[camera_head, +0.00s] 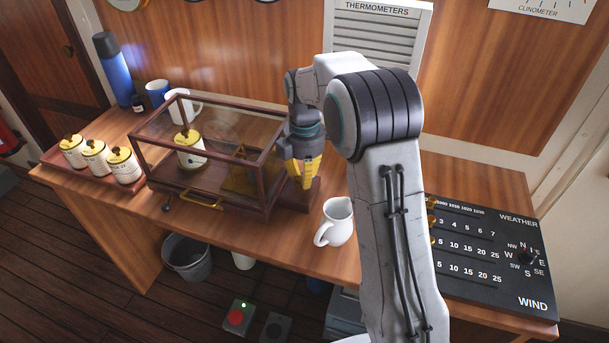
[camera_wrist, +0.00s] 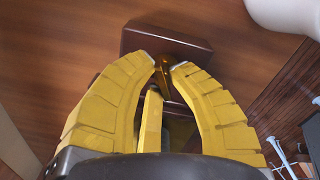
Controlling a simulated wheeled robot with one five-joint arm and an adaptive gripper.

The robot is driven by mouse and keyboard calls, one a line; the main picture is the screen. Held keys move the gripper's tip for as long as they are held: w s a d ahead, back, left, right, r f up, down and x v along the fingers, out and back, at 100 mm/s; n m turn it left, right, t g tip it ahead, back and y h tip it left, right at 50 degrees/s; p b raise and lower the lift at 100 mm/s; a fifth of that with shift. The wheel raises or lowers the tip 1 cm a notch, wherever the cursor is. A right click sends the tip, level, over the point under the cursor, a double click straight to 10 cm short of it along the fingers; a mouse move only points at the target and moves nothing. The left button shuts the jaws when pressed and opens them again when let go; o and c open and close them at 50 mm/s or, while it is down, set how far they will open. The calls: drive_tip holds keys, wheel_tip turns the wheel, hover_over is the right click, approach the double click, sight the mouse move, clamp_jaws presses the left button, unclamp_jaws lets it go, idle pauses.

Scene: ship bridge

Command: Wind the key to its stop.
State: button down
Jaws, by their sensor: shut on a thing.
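In the wrist view, a small brass key (camera_wrist: 161,75) stands out from a dark wooden block (camera_wrist: 190,44). The yellow fingertips of my gripper (camera_wrist: 166,64) are closed around the key from both sides. Much of the key is hidden between the fingers. In the head view, my gripper (camera_head: 303,172) points down at the right end of a glass case (camera_head: 240,125) with a dark wooden frame. The key itself is hidden there behind the fingers. A brass instrument (camera_head: 239,176) and a white canister with a yellow top (camera_head: 189,155) show inside the case.
A white jug (camera_head: 336,222) stands close to the right of the case. Several yellow-topped canisters (camera_head: 95,158) stand on a tray at the left, with a blue flask (camera_head: 115,70) and mugs behind. A black weather board (camera_head: 490,262) lies at the right.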

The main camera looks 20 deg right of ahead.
drive_tip(key=shift+s, duration=0.2)
drive_tip(key=shift+f+m, duration=0.1)
drive_tip(key=shift+m, duration=0.7)
drive_tip(key=c, duration=1.2)
unclamp_jaws()
drive_tip(key=shift+s+d, duration=0.1)
drive_tip(key=shift+r, duration=0.55)
wheel_tip(320, 180, up, 11)
